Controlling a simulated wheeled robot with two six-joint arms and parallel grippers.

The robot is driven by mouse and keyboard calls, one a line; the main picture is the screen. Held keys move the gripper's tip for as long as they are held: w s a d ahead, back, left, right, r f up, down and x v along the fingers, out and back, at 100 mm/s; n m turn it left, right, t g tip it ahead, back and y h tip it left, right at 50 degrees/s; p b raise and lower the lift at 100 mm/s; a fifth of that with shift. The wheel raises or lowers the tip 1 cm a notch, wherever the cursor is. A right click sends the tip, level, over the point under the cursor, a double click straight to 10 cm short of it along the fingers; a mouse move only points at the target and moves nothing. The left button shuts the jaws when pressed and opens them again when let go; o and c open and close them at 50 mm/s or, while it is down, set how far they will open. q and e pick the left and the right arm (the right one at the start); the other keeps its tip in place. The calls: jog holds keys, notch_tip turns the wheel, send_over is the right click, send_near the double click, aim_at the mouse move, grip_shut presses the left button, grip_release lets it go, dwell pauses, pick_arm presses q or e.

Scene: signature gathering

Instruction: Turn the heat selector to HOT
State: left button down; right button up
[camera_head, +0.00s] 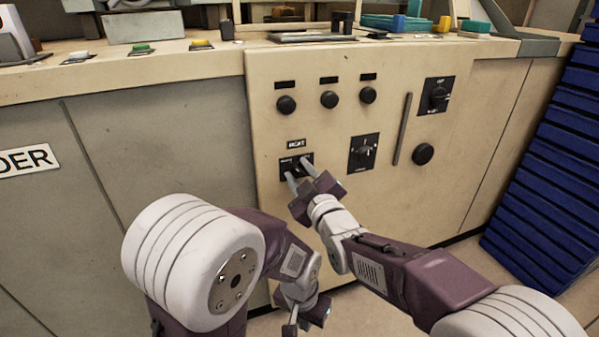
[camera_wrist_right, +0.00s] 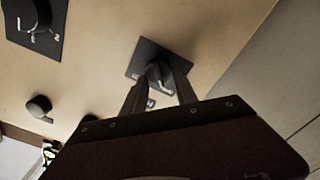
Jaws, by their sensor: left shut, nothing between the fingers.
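A small black selector plate (camera_head: 282,162) sits low on the cream panel, under a small label too small to read for sure. My right gripper (camera_head: 298,173) is at this plate, with one finger on each side of its dark knob. In the right wrist view the knob (camera_wrist_right: 159,72) shows between the fingertips, and the plate (camera_wrist_right: 150,48) lies behind it. I cannot tell whether the fingers press on the knob. The HOT mark cannot be made out. My left gripper (camera_head: 292,328) is shut and empty, low in front of the panel near the bottom edge.
Another rotary selector (camera_head: 363,152) is to the right, beside a vertical handle bar (camera_head: 403,128) and a round black knob (camera_head: 423,154). Another selector (camera_head: 436,95) is higher right. Several round knobs line the panel's top. Blue stacked crates (camera_head: 545,160) stand at the right.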

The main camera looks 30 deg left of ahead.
grip_shut()
jog(key=m, duration=0.3)
jog(key=m+p, duration=0.1)
jog(key=m, duration=0.1)
jog(key=shift+w+d+r+m, duration=0.1)
jog(key=shift+w+d+m, duration=0.1)
jog(key=shift+m, duration=0.2)
jog(key=m, duration=0.5)
jog(key=shift+w+d+p, duration=0.15)
jog(key=shift+w+p, duration=0.05)
jog(key=shift+p, duration=0.15)
jog(key=shift+w+d+m+p, duration=0.1)
jog(key=shift+m+p, duration=0.2)
jog(key=shift+m, duration=2.2)
jog(key=o, duration=0.7)
grip_release()
